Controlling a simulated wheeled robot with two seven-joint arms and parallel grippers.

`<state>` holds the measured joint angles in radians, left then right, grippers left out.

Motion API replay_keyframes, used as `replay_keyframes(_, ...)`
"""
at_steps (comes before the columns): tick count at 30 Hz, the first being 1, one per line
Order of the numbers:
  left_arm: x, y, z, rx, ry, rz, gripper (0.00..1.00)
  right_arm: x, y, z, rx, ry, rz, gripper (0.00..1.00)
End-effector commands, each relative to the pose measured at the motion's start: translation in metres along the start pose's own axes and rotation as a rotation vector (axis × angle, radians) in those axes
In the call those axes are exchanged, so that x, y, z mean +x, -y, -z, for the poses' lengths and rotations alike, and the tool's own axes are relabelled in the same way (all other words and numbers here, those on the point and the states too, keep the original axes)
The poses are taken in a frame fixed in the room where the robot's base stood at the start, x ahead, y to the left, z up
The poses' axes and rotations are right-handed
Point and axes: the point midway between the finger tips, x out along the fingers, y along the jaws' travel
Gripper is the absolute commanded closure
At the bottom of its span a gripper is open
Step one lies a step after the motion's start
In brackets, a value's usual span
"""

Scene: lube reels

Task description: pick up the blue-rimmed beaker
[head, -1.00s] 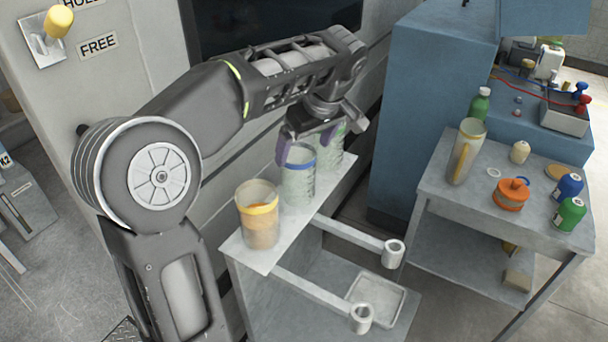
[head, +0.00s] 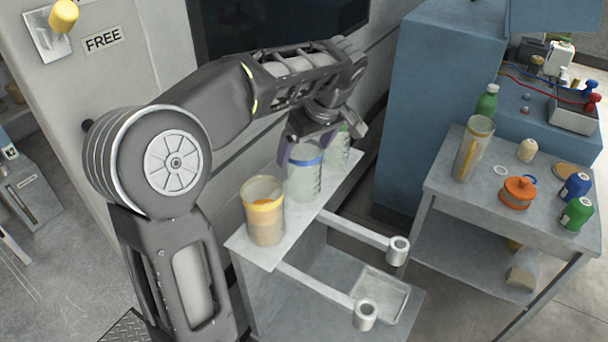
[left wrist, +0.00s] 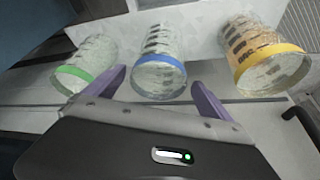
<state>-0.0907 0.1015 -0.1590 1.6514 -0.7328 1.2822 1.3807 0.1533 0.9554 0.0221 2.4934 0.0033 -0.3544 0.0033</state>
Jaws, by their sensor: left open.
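The blue-rimmed beaker (head: 305,178) is clear with dark markings and stands upright on a narrow shelf (head: 257,249), between a yellow-rimmed beaker (head: 264,220) and a green-rimmed beaker (head: 337,152). My left gripper (head: 307,148) is open at the upper part of the blue-rimmed beaker. In the left wrist view the purple fingers of the left gripper (left wrist: 160,88) lie on either side of the blue rim (left wrist: 158,60), with gaps showing. The green-rimmed beaker (left wrist: 85,68) is just outside one finger, and the yellow-rimmed beaker (left wrist: 265,62) is beyond the other. My right gripper is not in view.
The yellow-rimmed beaker holds something orange. Two arms with ring ends (head: 398,248) stick out from the shelf's front. A grey table (head: 450,188) at the right carries a tall jug (head: 472,150), an orange pot (head: 517,193) and several bottles. A blue cabinet (head: 420,110) stands behind.

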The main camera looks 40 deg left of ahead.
Motion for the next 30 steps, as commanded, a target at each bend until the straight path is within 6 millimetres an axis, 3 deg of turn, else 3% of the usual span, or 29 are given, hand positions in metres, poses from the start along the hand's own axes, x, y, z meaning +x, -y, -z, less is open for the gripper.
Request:
replay_keyframes(12,0.048,-0.002,0.002,0.001,0.000,0.003,0.06,-0.014,0.004,-0.002,0.004,0.004,-0.005,0.64)
replay_keyframes(30,0.050,-0.002,0.002,0.000,0.000,0.001,0.06,-0.013,0.004,-0.002,0.004,0.004,-0.005,0.64)
